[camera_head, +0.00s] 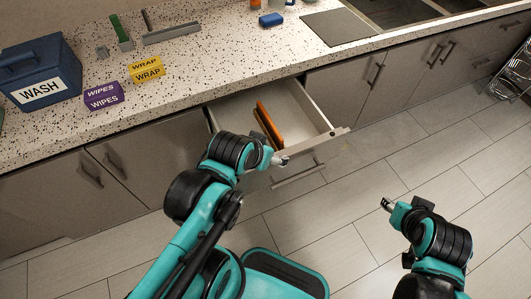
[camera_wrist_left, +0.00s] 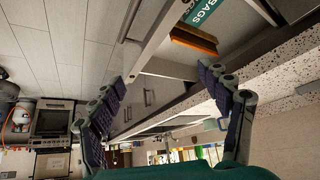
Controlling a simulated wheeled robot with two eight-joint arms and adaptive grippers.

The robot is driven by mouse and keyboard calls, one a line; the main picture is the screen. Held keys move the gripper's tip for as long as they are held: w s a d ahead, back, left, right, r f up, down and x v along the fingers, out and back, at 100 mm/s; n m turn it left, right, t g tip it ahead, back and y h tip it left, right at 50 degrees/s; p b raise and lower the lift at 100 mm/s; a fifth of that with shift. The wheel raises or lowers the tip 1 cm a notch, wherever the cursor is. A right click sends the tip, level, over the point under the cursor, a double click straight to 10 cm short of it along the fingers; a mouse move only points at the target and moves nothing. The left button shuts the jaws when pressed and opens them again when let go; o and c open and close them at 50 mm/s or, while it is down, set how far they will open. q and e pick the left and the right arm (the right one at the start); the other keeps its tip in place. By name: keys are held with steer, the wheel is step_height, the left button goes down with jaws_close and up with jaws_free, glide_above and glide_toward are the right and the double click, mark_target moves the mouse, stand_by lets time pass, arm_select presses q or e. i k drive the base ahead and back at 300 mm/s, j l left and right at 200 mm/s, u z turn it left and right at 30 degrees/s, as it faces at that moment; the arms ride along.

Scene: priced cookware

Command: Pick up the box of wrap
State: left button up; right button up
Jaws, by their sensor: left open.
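The box of wrap (camera_head: 146,69) is yellow, labelled WRAP, and stands on the speckled counter (camera_head: 215,60) at the left of the head view. My left gripper (camera_head: 277,160) is over the front of the open drawer (camera_head: 240,107), to the right of and below the wrap box and well apart from it. In the left wrist view my left gripper (camera_wrist_left: 162,78) has its fingers spread with nothing between them. The wrap box cannot be made out there. My right gripper (camera_head: 387,204) is over the floor at the right, too small to read.
A purple WIPES box (camera_head: 103,95) sits just left of the wrap box. A blue WASH bin (camera_head: 40,75) is farther left. The drawer juts out and holds an orange item (camera_head: 268,122); a teal BAGS item (camera_wrist_left: 203,12) shows in the wrist view.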

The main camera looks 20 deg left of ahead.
mark_target(140, 71)
steer(key=u, duration=1.8)
steer(key=z, duration=0.4)
steer(key=i+j+z, duration=0.1)
steer(key=z, duration=0.25)
steer(key=j+z, duration=0.2)
steer(key=z, duration=0.2)
steer(key=i+j+z, duration=0.1)
steer(key=z, duration=0.3)
steer(key=j+z, duration=0.35)
steer(key=j, duration=0.45)
steer(key=j+z, duration=0.35)
steer(key=j, duration=0.7)
steer(key=k+j, duration=0.1)
steer(key=j, duration=0.25)
